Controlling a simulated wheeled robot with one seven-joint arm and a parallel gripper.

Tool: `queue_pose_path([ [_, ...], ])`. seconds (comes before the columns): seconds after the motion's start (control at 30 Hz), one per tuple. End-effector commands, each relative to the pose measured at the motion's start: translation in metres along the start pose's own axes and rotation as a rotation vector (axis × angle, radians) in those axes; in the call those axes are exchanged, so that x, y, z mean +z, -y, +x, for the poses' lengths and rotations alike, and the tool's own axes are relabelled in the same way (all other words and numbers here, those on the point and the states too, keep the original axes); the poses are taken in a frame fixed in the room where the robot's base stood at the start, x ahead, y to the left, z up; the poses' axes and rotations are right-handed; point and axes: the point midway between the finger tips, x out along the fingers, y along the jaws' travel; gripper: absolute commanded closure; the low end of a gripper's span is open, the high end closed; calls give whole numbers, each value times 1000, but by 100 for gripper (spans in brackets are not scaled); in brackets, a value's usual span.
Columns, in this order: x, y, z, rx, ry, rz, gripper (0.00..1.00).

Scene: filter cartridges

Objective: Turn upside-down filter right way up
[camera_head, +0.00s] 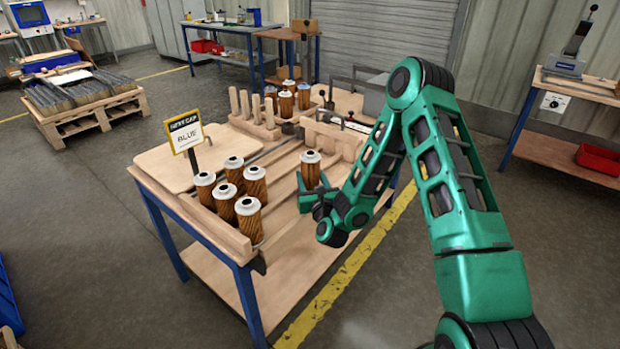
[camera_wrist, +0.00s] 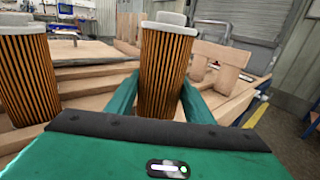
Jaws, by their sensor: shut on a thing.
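My gripper (camera_head: 318,203) is at the right side of the wooden bench, shut on a filter cartridge (camera_head: 310,172) with a brown pleated body and a pale cap with a dark centre on top. In the wrist view the held filter (camera_wrist: 165,70) stands upright between the green fingers, pale end up; its lower end is hidden by the gripper body. Several similar filters (camera_head: 250,220) stand in a group at the near left of the bench, pale caps up. Another filter (camera_wrist: 26,75) shows at the left in the wrist view. I cannot tell whether the held filter touches the bench.
More filters (camera_head: 287,104) stand at the far end beside wooden pegs (camera_head: 245,103). Upright wooden blocks (camera_head: 335,140) stand behind the held filter. Wooden rails run along the bench.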

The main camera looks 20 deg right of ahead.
Motion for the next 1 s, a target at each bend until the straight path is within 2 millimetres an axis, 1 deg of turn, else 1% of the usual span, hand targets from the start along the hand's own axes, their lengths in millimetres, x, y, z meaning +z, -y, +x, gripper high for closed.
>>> queue_pose_path([
  [1.0,-14,0,0,0,-1,0,77],
])
